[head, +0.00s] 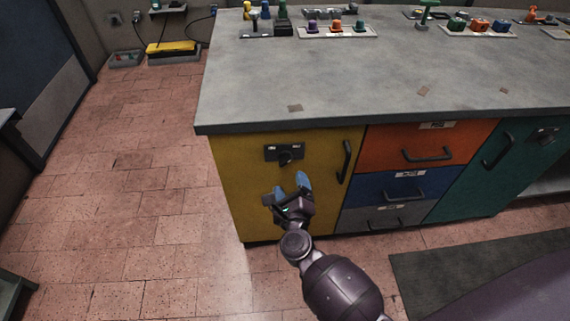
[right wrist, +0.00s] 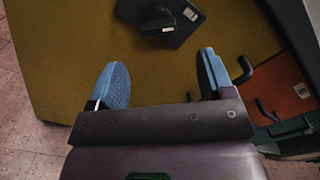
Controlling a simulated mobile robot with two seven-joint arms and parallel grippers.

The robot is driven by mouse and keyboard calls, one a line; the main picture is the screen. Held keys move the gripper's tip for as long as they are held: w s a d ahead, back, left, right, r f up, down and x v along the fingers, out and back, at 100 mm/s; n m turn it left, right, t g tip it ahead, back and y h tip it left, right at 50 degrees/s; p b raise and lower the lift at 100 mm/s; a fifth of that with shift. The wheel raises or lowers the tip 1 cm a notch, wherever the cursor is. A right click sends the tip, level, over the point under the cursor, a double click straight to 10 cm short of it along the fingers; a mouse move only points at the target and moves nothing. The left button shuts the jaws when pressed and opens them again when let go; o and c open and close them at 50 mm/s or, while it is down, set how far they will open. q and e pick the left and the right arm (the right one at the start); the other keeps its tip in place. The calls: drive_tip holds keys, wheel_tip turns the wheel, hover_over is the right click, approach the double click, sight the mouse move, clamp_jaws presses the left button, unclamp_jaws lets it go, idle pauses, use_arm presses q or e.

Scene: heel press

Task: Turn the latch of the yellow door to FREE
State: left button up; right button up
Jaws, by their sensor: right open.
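The yellow door (head: 320,205) is the left front of the workbench and looks closed. Its latch (head: 286,157) is a dark knob on a black plate with small pale labels, high on the door. The latch also shows at the top of the right wrist view (right wrist: 158,20), beyond the fingers. The label words are too small to read. A black bar handle (head: 345,161) is at the door's right side. My right gripper (head: 290,187) is open and empty, with blue fingertips, in front of the door just below the latch and apart from it. My left gripper is not in view.
The grey worktop (head: 330,85) overhangs the door and holds several small coloured parts at the back. Orange (head: 425,140), blue and grey drawers are right of the door, then a teal door (head: 500,165).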

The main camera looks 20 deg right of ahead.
sight(285, 159)
use_arm(q)
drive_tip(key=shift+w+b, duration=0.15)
drive_tip(key=shift+b, duration=0.2)
use_arm(e)
drive_tip(key=x, duration=0.7)
drive_tip(key=shift+w, duration=0.3)
drive_tip(key=shift+c, duration=0.3)
drive_tip(key=c, duration=0.9)
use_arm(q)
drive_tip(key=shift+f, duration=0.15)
use_arm(e)
drive_tip(key=shift+o, duration=0.2)
